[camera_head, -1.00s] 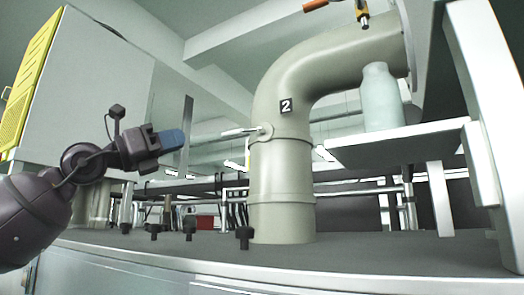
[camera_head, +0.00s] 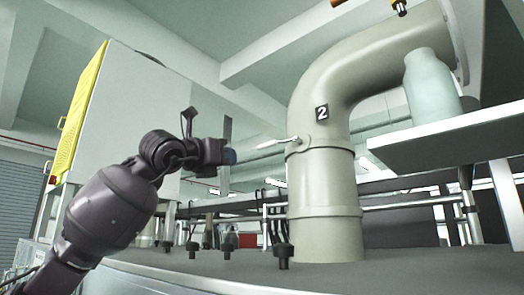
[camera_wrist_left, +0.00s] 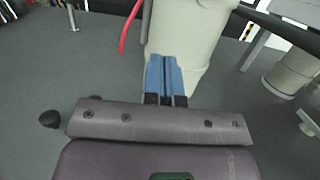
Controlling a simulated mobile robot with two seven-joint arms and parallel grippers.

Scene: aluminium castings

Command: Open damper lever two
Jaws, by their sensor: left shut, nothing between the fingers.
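Damper lever two (camera_head: 276,143) is a thin pale lever on the side of the big grey-beige duct pipe (camera_head: 326,185). It sticks out to the left, nearly level, from a small pivot below the black "2" plate (camera_head: 322,112). I cannot make out the lever there. My right gripper is not in view.
Several black knobs (camera_head: 283,252) stand on the grey bench top (camera_head: 210,272) below. A pale bottle (camera_head: 430,85) stands on a white shelf (camera_head: 440,138) at right. A white cabinet (camera_head: 125,110) is behind my left arm. A red curved piece (camera_wrist_left: 129,27) shows in the wrist view.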

